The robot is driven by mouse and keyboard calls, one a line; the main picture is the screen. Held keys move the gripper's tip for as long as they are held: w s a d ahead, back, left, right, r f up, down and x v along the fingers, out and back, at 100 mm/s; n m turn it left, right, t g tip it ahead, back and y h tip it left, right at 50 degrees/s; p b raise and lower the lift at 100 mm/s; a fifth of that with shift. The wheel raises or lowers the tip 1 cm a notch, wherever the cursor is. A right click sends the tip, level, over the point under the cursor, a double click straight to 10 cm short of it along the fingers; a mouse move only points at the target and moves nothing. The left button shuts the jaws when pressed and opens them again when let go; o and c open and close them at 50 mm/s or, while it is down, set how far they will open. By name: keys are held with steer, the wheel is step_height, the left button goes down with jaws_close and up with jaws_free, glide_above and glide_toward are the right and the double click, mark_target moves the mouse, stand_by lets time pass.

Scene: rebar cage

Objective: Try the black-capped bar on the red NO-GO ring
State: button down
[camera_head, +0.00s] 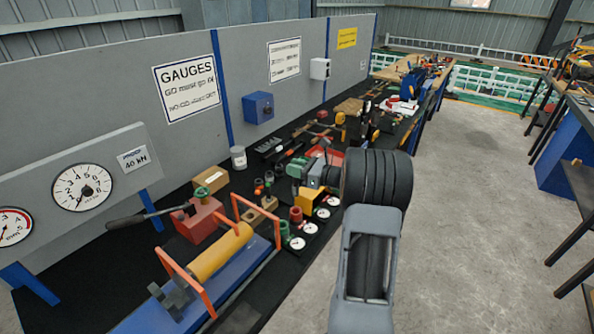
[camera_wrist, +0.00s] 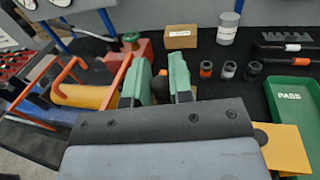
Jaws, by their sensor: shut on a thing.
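My gripper (camera_head: 307,172) has green fingers, which also show in the wrist view (camera_wrist: 160,88). It is shut on a dark-ended piece (camera_wrist: 160,77) that looks like the black-capped bar. Most of that piece is hidden between the fingers, so its tilt is unclear. In the head view, a red ring (camera_head: 296,214), likely the NO-GO ring, stands below and left of my gripper, near a green ring (camera_head: 284,229). The gripper is apart from the red ring, and I cannot make out that ring in the wrist view.
Short pieces with orange (camera_wrist: 205,70), white (camera_wrist: 228,70) and dark (camera_wrist: 253,72) parts stand right of the fingers. A green PASS tray (camera_wrist: 289,115) lies farther right. A yellow cylinder (camera_head: 221,253) with orange frames and a red block (camera_head: 199,217) crowd the left.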

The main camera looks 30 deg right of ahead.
mark_target(296, 196)
steer(key=shift+f, duration=0.15)
stand_by(0.3)
steer(key=shift+f+b, duration=2.25)
steer(key=shift+f, duration=0.65)
steer(key=shift+f+b, duration=0.3)
steer(key=shift+f+b, duration=1.25)
steer(key=shift+f, duration=0.4)
steer(key=c, duration=0.9)
jaws_free()
steer(key=shift+c, duration=0.2)
steer(key=shift+s+d+f, duration=0.1)
steer(key=shift+d, duration=0.05)
steer(key=b+v, duration=0.2)
steer(key=v, duration=1.1)
steer(key=shift+s, duration=0.3)
steer(key=shift+d, duration=0.1)
